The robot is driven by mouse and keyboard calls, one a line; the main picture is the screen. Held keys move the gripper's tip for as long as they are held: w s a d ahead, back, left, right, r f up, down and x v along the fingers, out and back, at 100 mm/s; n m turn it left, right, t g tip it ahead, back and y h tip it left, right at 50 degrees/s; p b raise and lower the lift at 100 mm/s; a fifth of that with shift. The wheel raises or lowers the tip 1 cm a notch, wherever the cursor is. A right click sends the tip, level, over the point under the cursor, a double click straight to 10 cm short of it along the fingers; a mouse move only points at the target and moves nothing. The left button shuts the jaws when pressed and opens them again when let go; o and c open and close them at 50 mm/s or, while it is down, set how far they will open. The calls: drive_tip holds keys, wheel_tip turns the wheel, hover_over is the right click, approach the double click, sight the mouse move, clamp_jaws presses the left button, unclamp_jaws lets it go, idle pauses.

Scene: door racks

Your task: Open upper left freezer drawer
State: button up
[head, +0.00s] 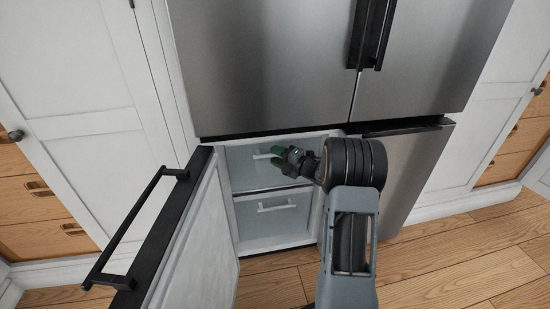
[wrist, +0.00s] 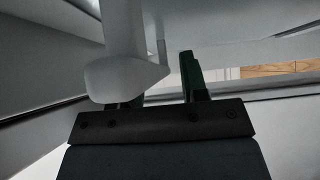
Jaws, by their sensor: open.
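The upper left freezer drawer (head: 240,174) is a pale drawer inside the open lower left compartment. Its white handle (head: 262,156) runs across its front. My gripper (head: 279,156) is open at the right part of this handle, with dark green fingers. In the wrist view, a pale bar that looks like the handle (wrist: 125,75) covers most of the left finger of my gripper (wrist: 160,78). The right finger stands clear to its right. I cannot tell whether the bar lies between the fingers or touches them.
The freezer's lower left door (head: 203,235) stands swung open to the left, with a black bar handle (head: 130,222). A lower drawer (head: 270,225) with a white handle sits below. The lower right door (head: 415,170) is shut. Wooden floor (head: 450,265) lies clear in front.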

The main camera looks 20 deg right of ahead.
drive_tip(key=shift+w+a, duration=0.2)
drive_tip(key=shift+c, duration=0.4)
clamp_jaws()
